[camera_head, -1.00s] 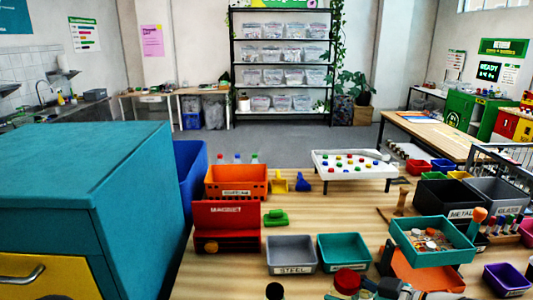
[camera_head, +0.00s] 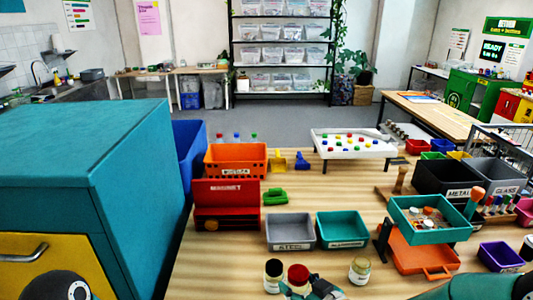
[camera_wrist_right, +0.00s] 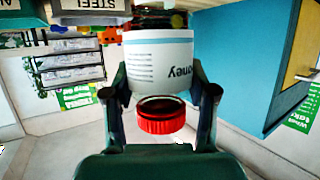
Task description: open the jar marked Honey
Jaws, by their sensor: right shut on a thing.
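The Honey jar has a white label with black lettering (camera_wrist_right: 160,65) in the right wrist view. Its red lid (camera_wrist_right: 162,118) shows between the fingers, and I cannot tell whether it is loose. In the head view the red lid (camera_head: 298,273) is at the bottom middle, with the jar below it mostly hidden. My right gripper (camera_head: 312,288) is at the jar there. In the right wrist view, its fingers (camera_wrist_right: 160,82) are shut on the jar's sides. My left gripper is not in view.
A dark-lidded jar (camera_head: 273,275) stands close left of the red lid, and a tan-lidded jar (camera_head: 360,270) to its right. Behind are a grey tray (camera_head: 290,232) and a teal tray (camera_head: 342,229). A teal cabinet (camera_head: 95,180) fills the left.

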